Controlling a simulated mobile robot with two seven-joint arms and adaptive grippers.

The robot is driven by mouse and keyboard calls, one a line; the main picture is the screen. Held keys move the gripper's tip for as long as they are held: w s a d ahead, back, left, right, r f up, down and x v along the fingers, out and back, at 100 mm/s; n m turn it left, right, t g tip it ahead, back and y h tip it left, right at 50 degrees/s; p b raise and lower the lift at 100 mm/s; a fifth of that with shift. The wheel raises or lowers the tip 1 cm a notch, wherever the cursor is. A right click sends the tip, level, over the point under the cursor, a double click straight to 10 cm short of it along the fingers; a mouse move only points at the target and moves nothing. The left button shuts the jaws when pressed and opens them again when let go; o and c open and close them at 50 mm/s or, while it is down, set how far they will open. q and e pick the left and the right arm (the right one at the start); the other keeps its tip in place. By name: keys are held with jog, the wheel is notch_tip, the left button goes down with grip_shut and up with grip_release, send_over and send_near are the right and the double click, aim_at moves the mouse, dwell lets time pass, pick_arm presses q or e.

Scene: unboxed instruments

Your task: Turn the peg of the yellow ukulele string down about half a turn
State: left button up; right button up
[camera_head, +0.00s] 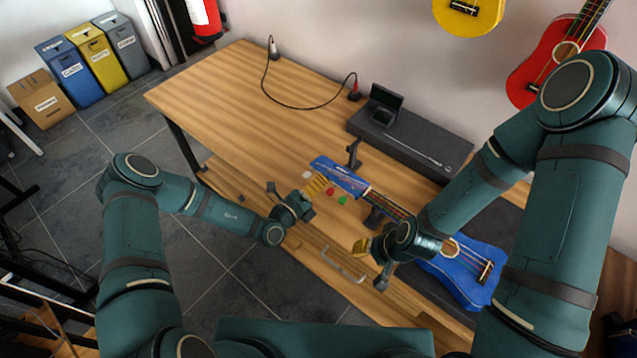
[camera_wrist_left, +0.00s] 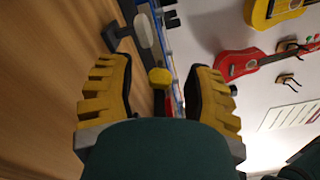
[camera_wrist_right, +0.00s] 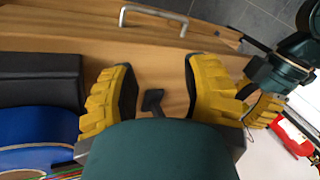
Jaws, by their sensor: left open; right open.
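A blue ukulele (camera_head: 460,278) lies along the bench, its headstock (camera_head: 335,177) toward the middle and resting on a black stand. White (camera_head: 307,174), red (camera_head: 329,191) and green (camera_head: 343,200) pegs show along the headstock's near side. The yellow peg (camera_wrist_left: 160,78) shows in the left wrist view between the fingers of my left gripper (camera_head: 318,186); the fingers are open, with a gap on both sides of it. My right gripper (camera_head: 362,246) is open and empty near the bench's front edge, beside the neck.
A dark case (camera_head: 415,140) with a small open box lies at the back of the bench. A black cable (camera_head: 300,107) lies to its left. The bench's left part (camera_head: 220,90) is clear. A drawer handle (camera_head: 343,265) juts out in front. Yellow and red ukuleles hang on the wall.

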pick_arm(q)
jog(key=shift+w+d, duration=0.15)
grip_shut()
jog(key=shift+r+m+p, duration=0.1)
jog(key=shift+m+p, duration=1)
jog(key=shift+m, duration=0.3)
